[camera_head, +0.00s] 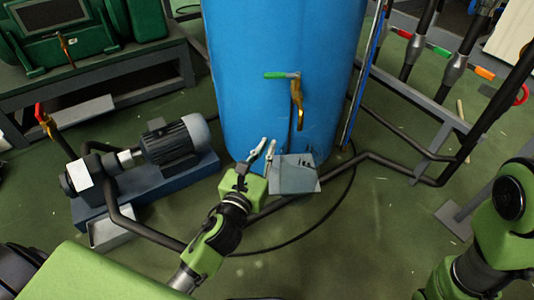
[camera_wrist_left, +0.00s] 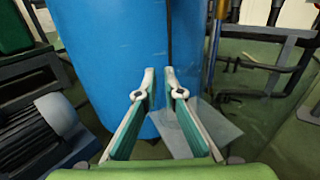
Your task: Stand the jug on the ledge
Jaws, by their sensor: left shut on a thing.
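The ledge (camera_head: 293,186) is a small grey plate at the foot of the blue tank; it also shows in the left wrist view (camera_wrist_left: 215,132), beyond my fingers. My left gripper (camera_head: 267,149) is at the ledge's left edge in the head view, with its fingers pointing toward the tank. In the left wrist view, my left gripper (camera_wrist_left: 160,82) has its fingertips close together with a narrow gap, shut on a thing. The jug's outline is not clear in either view; it may be see-through. I cannot tell its tilt or whether it touches the ledge. My right gripper is out of view.
The blue tank (camera_head: 275,80) stands right behind the ledge, with a brass valve (camera_head: 297,98) above it. A motor pump (camera_head: 175,142) is at the left. Dark pipes (camera_head: 385,161) run to the right. Green floor (camera_head: 350,240) is open in front.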

